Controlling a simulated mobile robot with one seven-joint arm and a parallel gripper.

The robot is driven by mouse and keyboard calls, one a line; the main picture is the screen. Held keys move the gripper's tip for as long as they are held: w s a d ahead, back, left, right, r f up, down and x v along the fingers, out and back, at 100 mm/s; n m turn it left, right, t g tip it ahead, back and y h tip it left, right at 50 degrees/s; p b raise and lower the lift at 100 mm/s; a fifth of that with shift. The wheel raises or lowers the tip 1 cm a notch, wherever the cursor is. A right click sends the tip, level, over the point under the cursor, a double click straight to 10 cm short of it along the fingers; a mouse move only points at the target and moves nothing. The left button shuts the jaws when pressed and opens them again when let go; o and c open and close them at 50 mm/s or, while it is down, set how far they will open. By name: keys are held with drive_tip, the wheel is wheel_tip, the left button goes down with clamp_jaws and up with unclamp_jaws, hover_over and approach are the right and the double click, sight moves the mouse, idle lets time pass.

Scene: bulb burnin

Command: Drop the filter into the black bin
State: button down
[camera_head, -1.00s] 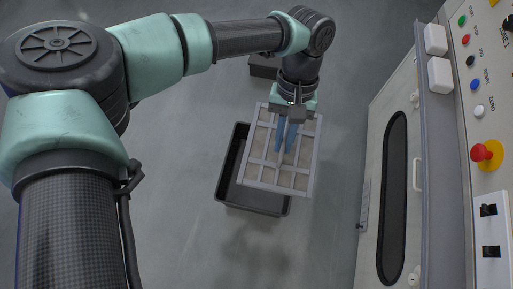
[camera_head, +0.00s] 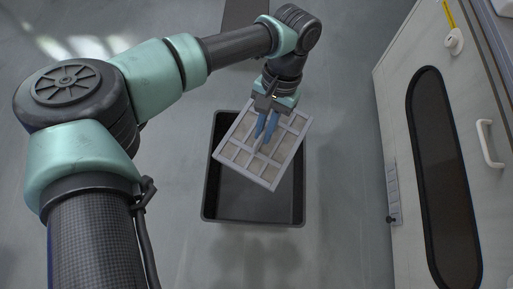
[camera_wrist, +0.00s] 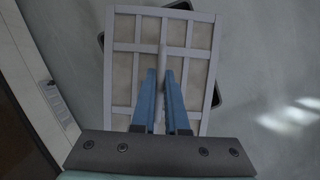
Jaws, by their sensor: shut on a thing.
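The filter (camera_head: 243,157) is a flat panel with a light grey grid frame and beige cells. My gripper (camera_head: 263,136) has blue fingers shut on the filter's middle bar. The filter is held tilted above the black bin (camera_head: 212,205), with the bin's floor visible below it. In the wrist view the filter (camera_wrist: 123,66) fills the middle, with my gripper's fingers (camera_wrist: 162,88) on its central bar. Only small parts of the bin's rim (camera_wrist: 178,6) show behind the filter there.
A pale cabinet (camera_head: 400,85) with a dark oval window (camera_head: 440,170) and a white handle (camera_head: 489,143) stands on the right. A dark flat thing (camera_head: 245,14) lies beyond the bin. Grey floor (camera_head: 345,180) is clear between bin and cabinet.

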wheel_tip(320, 180, down, 22)
drive_tip(key=m+y+b, duration=0.1)
drive_tip(key=m+b, duration=0.1)
drive_tip(key=b, duration=1.6)
drive_tip(key=shift+w+m, duration=0.4)
drive_tip(key=shift+w, duration=0.05)
drive_tip(key=shift+f, duration=0.1)
drive_tip(key=c, duration=0.9)
unclamp_jaws()
drive_tip(key=shift+o, duration=0.2)
drive_tip(key=v, duration=0.6)
drive_tip(key=p+v, duration=0.1)
drive_tip(key=v, duration=0.6)
drive_tip(key=shift+s, duration=0.25)
